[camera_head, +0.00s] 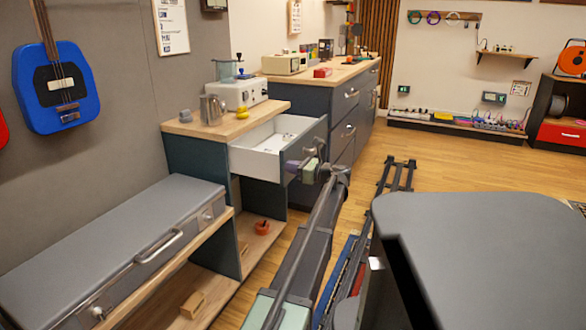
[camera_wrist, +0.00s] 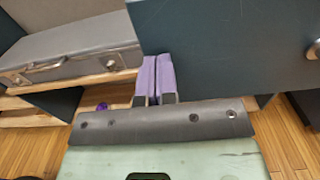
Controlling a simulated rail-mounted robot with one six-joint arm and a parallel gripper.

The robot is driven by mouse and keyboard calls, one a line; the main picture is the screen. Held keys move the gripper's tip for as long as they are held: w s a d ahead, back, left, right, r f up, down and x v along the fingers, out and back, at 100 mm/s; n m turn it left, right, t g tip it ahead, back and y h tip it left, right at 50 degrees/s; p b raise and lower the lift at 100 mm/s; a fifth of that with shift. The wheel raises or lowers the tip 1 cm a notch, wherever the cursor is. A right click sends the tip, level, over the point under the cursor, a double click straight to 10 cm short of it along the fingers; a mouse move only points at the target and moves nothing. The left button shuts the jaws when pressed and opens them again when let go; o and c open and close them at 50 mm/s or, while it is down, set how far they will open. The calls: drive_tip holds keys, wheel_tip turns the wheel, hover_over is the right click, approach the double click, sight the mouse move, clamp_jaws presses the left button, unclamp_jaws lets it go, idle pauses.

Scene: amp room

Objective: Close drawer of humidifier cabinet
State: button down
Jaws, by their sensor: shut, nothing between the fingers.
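The humidifier cabinet (camera_head: 195,158) is dark blue with a light wood top. Its drawer (camera_head: 258,150) is pulled out, showing a white inside with small pale items. The dark drawer front (camera_head: 317,132) faces right. My gripper (camera_head: 292,166), with purple fingers, is at the near end of this front. In the wrist view my gripper (camera_wrist: 156,75) is shut and empty, its fingertips beside the lower left corner of a dark panel (camera_wrist: 225,45), apparently the drawer front. I cannot tell if they touch it. A metal handle (camera_wrist: 314,50) shows at the right edge.
A metal kettle (camera_head: 211,109), a yellow object and a white appliance (camera_head: 238,92) stand on the cabinet top. A grey case (camera_head: 110,240) lies on the low bench at left. An orange cup (camera_head: 262,227) sits on the lower shelf. A dark worktop (camera_head: 480,240) fills the right foreground.

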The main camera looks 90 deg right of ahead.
drive_tip(key=x, duration=2)
drive_tip(key=shift+w+a, duration=0.15)
drive_tip(key=shift+w+d, duration=0.4)
drive_tip(key=shift+w, duration=0.15)
drive_tip(key=shift+w+r, duration=0.1)
hover_over(275, 180)
drive_tip(key=shift+w+d, duration=0.1)
drive_tip(key=shift+d, duration=0.2)
